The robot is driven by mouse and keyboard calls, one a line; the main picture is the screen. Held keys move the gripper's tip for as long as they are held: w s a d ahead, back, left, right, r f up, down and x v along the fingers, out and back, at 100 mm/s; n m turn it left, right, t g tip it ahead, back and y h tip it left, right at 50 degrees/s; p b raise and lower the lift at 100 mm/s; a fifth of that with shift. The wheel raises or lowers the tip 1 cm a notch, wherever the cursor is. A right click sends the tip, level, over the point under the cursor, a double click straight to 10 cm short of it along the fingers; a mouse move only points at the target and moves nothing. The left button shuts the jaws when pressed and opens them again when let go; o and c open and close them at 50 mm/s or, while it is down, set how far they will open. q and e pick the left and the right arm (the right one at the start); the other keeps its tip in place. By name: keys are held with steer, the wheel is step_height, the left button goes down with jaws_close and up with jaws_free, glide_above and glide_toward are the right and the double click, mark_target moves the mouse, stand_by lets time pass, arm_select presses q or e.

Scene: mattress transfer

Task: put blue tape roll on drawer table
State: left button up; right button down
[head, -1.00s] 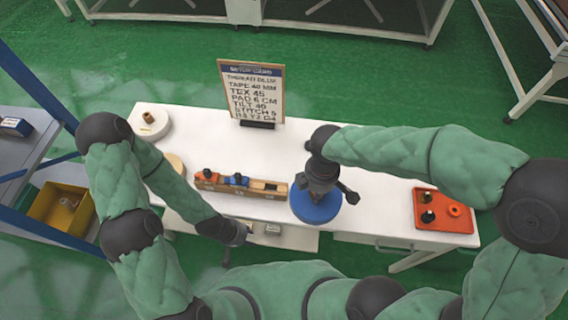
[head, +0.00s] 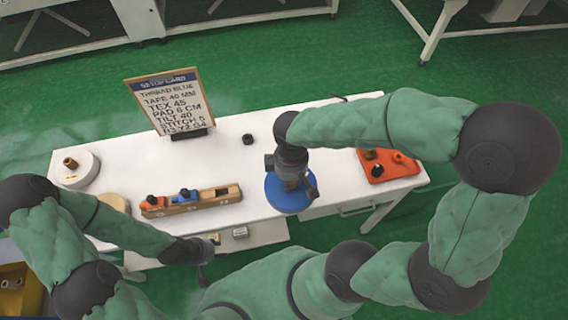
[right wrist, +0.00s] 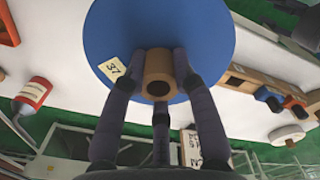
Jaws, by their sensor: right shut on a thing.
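The blue tape roll (head: 286,199) is a flat blue disc at the front edge of the white drawer table (head: 320,150) in the head view. In the right wrist view the roll (right wrist: 215,40) shows a tan core and a small label reading 37. My right gripper (head: 292,180) is shut on the roll, its fingers (right wrist: 160,85) around the core. I cannot tell whether the roll touches the tabletop. My left gripper (head: 207,243) is low in front of the table, away from the roll; its fingers are too small to read.
A wooden holder (head: 190,203) with red and blue pieces lies left of the roll. An orange tray (head: 378,174) is to its right. A setup card (head: 168,104), a white roll (head: 78,169) and a small black piece (head: 248,139) also stand on the table.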

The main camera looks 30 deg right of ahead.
steer(key=w+d+f, duration=0.1)
steer(key=w+d+f+b, duration=0.1)
steer(key=w, duration=0.1)
steer(key=w+d+f, duration=0.1)
steer(key=w, duration=0.1)
steer(key=shift+b, duration=0.3)
steer(key=shift+w+d+f+b, duration=0.55)
steer(key=shift+w+f, duration=0.25)
steer(key=shift+f, duration=0.7)
steer(key=shift+w+d+f+b, duration=0.4)
steer(key=shift+w+f+b, duration=0.3)
steer(key=shift+f, duration=0.75)
steer(key=shift+w+d+f+b, duration=0.5)
steer(key=shift+w+f, duration=0.35)
steer(key=shift+f, duration=0.65)
steer(key=shift+f, duration=0.15)
steer(key=c, duration=1)
jaws_free()
steer(key=shift+a, duration=0.1)
